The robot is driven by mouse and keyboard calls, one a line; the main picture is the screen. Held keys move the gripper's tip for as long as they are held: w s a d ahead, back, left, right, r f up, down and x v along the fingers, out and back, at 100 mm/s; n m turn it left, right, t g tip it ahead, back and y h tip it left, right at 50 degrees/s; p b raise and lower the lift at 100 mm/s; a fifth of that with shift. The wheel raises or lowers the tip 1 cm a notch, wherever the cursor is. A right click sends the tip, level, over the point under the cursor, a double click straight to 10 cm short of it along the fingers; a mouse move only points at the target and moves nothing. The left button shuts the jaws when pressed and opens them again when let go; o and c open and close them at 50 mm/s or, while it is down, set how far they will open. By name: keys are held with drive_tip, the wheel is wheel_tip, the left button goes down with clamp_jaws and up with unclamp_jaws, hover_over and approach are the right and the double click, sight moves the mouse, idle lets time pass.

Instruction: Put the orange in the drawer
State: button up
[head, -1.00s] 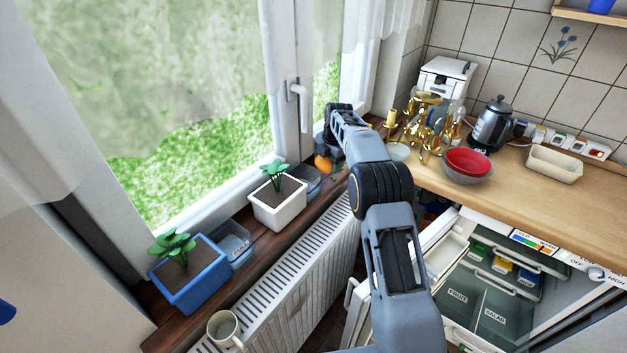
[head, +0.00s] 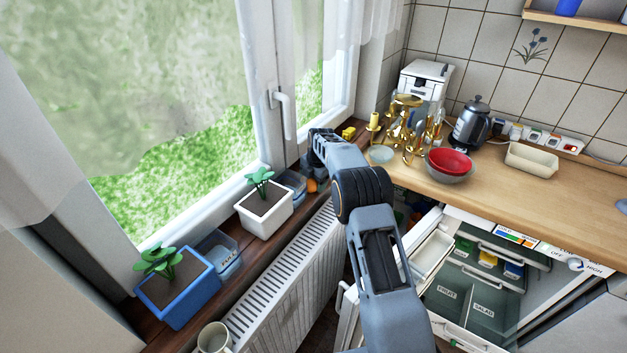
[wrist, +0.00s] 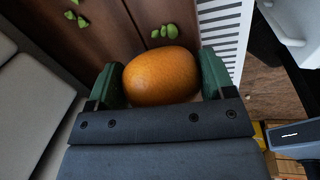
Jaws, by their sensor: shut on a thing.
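The orange (head: 312,186) is round and bright; in the wrist view it (wrist: 161,76) sits between the two green fingers. My gripper (wrist: 160,82) is shut on it, over the windowsill. In the head view my arm partly hides the gripper and the fruit. Two fridge drawers are in the open fridge at lower right: one labelled FRUIT (head: 447,293), one labelled SALAD (head: 484,310). Both are well to the right of and below my gripper. I cannot tell whether either is pulled out.
A white planter (head: 263,217), a blue planter (head: 178,298) and clear bins line the wooden sill. A radiator (head: 285,280) runs below it. The counter holds gold-coloured items, a kettle (head: 471,127) and a red bowl (head: 450,161). The fridge door's white shelf (head: 432,255) stands between my arm and the drawers.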

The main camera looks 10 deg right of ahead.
drive_tip(key=o, duration=1.1)
